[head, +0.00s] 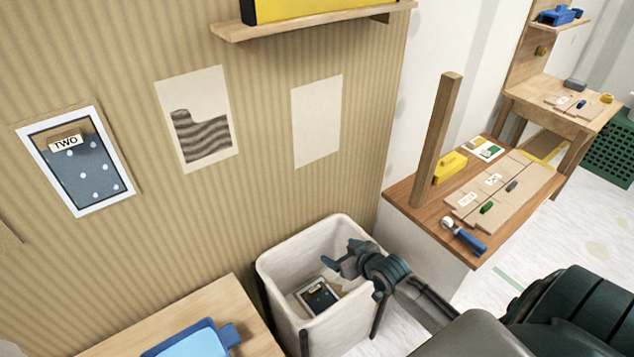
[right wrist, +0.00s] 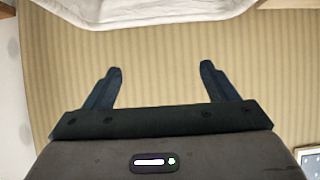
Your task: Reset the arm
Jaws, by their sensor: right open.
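My right gripper (head: 342,257) reaches in from the lower right in the head view, above the white bin (head: 285,268). It is open with nothing between its fingers. In the right wrist view its two fingers (right wrist: 161,70) stand wide apart in front of the striped wallpaper (right wrist: 160,65). The rim of a white container (right wrist: 140,12) shows at the top of that view. A dark card with a white border (head: 318,297) lies inside the bin, apart from the gripper as far as I can tell. My left gripper is not in view.
A dark poster marked TWO (head: 78,165), a wavy-patterned sheet (head: 197,118) and a blank sheet (head: 317,121) are on the wall, under a wooden shelf (head: 310,22). A brown table (head: 405,190) with an upright post (head: 436,140) stands right of the bin. A blue tray (head: 228,334) is at the bottom.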

